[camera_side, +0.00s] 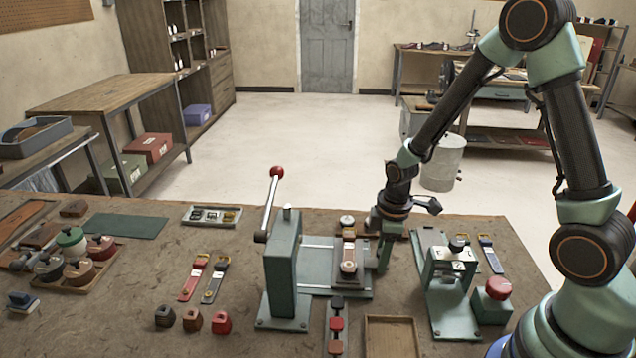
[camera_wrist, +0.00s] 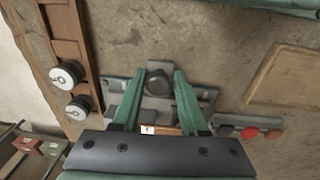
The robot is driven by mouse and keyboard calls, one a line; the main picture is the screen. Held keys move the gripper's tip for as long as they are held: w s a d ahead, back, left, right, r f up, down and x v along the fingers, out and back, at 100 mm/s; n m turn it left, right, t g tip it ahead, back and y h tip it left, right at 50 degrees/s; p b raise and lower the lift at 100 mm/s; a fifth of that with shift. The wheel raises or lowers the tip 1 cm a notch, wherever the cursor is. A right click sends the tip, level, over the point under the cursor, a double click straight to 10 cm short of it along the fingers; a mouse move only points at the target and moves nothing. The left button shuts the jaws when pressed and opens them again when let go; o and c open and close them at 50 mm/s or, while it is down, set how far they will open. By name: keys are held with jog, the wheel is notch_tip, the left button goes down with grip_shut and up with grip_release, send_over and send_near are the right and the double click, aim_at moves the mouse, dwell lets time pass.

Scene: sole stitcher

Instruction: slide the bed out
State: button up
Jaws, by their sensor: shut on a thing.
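The green lever press (camera_side: 283,265) stands mid-bench with its red-knobbed lever raised. The flat grey-green bed (camera_side: 318,262) lies on rails to the right of the press column. My gripper (camera_side: 384,262) is lowered at the bed's right end. In the wrist view, my two green fingers (camera_wrist: 158,78) stand either side of a dark knob (camera_wrist: 158,84) on the bed and are shut on it. In the side view the knob is hidden by the fingers.
A second green press (camera_side: 448,275) and a red-button box (camera_side: 492,300) stand to the right. A wooden tray (camera_side: 391,337) and a colour-tab strip (camera_side: 337,325) lie in front. Loose straps (camera_side: 203,279) and spools (camera_side: 72,255) lie to the left.

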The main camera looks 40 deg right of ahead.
jog(key=o, duration=0.8)
jog(key=shift+w+d+r, duration=0.1)
jog(key=shift+w+r, duration=0.05)
jog(key=shift+w, duration=0.2)
jog(key=shift+c, duration=0.2)
jog(key=shift+s, duration=0.1)
jog(key=shift+s+r, duration=0.15)
jog(key=shift+r, duration=3)
jog(key=shift+a, duration=0.2)
jog(key=w+a, duration=0.8)
jog(key=shift+w, duration=0.15)
jog(key=shift+r, duration=0.1)
